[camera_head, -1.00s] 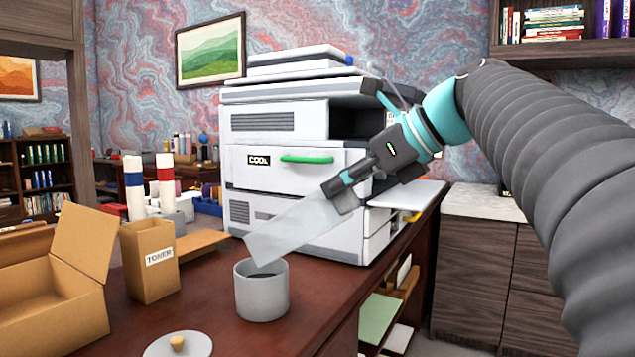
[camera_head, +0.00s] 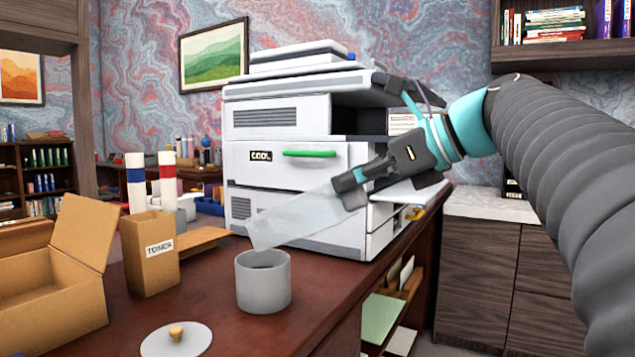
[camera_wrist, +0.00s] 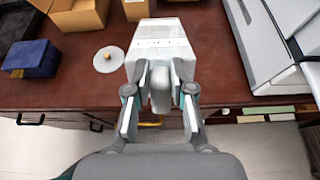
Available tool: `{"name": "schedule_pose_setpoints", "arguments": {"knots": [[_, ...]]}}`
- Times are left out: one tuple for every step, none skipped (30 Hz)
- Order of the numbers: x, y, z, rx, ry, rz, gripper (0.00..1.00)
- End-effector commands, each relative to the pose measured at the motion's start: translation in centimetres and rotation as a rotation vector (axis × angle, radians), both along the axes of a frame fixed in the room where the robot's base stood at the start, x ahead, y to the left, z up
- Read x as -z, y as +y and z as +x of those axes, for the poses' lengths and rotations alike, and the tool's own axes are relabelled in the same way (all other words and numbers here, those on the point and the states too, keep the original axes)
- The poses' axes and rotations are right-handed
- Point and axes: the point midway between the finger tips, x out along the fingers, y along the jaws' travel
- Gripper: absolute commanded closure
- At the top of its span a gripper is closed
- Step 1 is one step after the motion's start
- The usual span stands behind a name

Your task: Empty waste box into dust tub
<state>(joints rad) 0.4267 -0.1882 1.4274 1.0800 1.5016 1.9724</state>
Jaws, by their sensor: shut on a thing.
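The waste box (camera_head: 295,218), a long translucent pale box, is held by my gripper (camera_head: 350,190), which is shut on its upper right end. The box slants down to the left, its lower end just above the mouth of the dust tub (camera_head: 264,287). The tub is a grey open cylinder standing upright on the desk, with a dark inside. I cannot tell whether anything is left in the box. In the wrist view the box (camera_wrist: 160,40) reaches out from between my fingers and the tub is not clearly seen.
A round lid with a knob (camera_head: 178,340) lies in front of the tub. A toner carton (camera_head: 150,270) and a larger open carton (camera_head: 50,305) stand to the left. The copier (camera_head: 290,165) stands close behind the waste box. The desk edge is to the right.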

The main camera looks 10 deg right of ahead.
Motion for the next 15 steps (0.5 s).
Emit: {"name": "schedule_pose_setpoints", "arguments": {"knots": [[0.24,-0.07,-0.07,0.001,-0.005,0.006,1.0],[0.29,-0.12,-0.09,0.001,-0.008,0.01,1.0],[0.35,-0.17,-0.12,0.001,-0.011,0.014,1.0],[0.4,-0.21,-0.15,0.001,-0.014,0.018,1.0],[0.42,-0.25,-0.18,0.001,-0.017,0.022,1.0],[0.46,-0.29,-0.23,0.001,-0.021,0.028,1.0],[0.5,-0.32,-0.25,0.002,-0.024,0.031,1.0],[0.54,-0.35,-0.29,0.002,-0.027,0.035,1.0],[0.59,-0.39,-0.32,0.002,-0.032,0.039,1.0],[0.61,-0.42,-0.36,0.002,-0.035,0.043,1.0],[0.65,-0.44,-0.39,0.002,-0.038,0.047,1.0],[0.7,-0.5,-0.43,0.001,-0.042,0.051,1.0],[0.75,-0.55,-0.46,0.001,-0.045,0.055,1.0],[0.79,-0.59,-0.48,0.002,-0.048,0.057,1.0],[0.85,-0.64,-0.51,0.003,-0.051,0.063,1.0]]}}
